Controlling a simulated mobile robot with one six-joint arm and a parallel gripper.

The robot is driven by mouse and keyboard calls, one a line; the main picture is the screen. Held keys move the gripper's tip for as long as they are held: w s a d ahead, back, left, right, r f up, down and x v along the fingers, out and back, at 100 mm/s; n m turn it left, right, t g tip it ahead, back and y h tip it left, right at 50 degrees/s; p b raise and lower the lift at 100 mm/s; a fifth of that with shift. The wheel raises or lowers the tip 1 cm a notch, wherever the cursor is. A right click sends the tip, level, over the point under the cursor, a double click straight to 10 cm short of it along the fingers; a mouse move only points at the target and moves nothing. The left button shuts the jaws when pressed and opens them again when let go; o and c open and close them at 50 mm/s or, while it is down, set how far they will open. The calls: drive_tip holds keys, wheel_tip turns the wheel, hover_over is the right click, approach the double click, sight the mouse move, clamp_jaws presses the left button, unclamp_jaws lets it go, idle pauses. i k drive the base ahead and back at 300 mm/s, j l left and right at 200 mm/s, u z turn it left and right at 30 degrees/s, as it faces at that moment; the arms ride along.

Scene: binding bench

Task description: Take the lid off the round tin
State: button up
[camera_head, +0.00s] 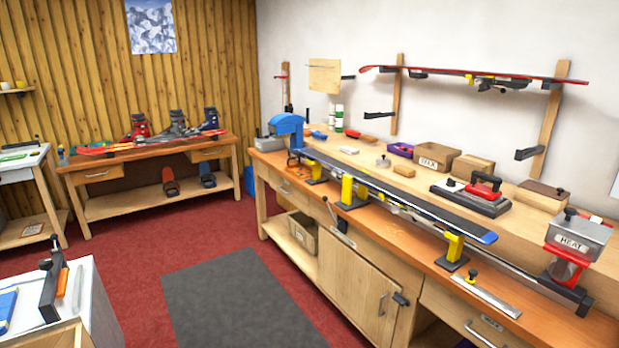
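A small round grey tin (383,162) stands on the raised rear part of the long wooden workbench (300,180). A small dark knob shows on its top, so its lid appears to be on. It is too small to make out the rim. My gripper is not in view, and nothing touches the tin.
Near the tin are a tan block (404,171), a purple box (400,149) and a labelled carton (436,156). A ski (400,200) on yellow supports runs along the bench front. A grey mat (240,300) lies on clear red floor.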

sight(384, 160)
drive_tip(key=i+j+u, duration=0.15)
drive_tip(key=i+u, duration=0.15)
drive_tip(key=i, duration=0.9)
drive_tip(key=i+l+u, duration=0.1)
drive_tip(key=i+u, duration=0.25)
drive_tip(key=i, duration=0.85)
